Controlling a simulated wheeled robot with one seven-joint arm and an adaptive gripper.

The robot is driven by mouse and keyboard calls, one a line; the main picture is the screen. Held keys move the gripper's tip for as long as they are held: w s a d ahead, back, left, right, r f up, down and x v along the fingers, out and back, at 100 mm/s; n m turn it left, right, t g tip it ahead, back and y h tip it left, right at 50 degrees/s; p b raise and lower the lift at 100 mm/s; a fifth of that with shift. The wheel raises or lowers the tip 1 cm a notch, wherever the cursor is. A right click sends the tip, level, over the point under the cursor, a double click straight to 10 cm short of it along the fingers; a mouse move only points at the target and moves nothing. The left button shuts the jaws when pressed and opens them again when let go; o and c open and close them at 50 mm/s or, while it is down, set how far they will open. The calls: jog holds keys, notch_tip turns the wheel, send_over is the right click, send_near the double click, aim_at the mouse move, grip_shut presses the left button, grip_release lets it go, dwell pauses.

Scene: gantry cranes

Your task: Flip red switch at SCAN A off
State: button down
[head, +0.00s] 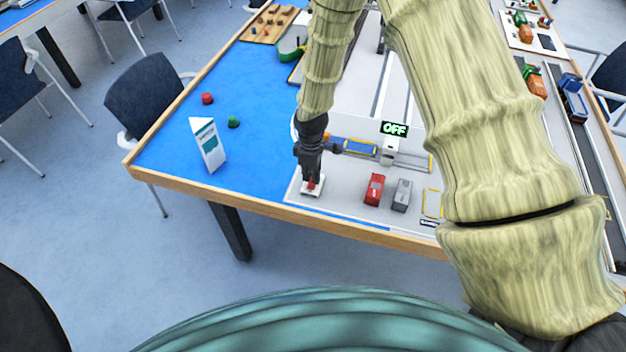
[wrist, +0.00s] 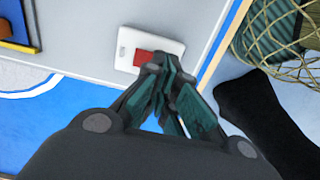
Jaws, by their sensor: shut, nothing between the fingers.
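The red switch (wrist: 143,58) sits on a white plate (wrist: 126,40) near the edge of a light grey board. In the head view the switch (head: 312,185) and its plate (head: 308,192) are partly hidden by my gripper (head: 311,178). My gripper points down with its fingertips right at the switch. In the wrist view my gripper (wrist: 160,72) is shut and empty, and its tips overlap the lower right of the red switch. I cannot tell whether they touch it. A display (head: 394,129) on the board reads OFF in green.
A red toy car (head: 374,189) and a grey toy car (head: 401,195) stand right of the switch. A white folded card (head: 208,146) stands on the blue tabletop to the left. The wooden table edge (head: 262,209) runs close in front of the switch.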

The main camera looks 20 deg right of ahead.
aim_at(312, 185)
jog(key=shift+r+p, duration=1.3)
jog(key=shift+r, duration=0.9)
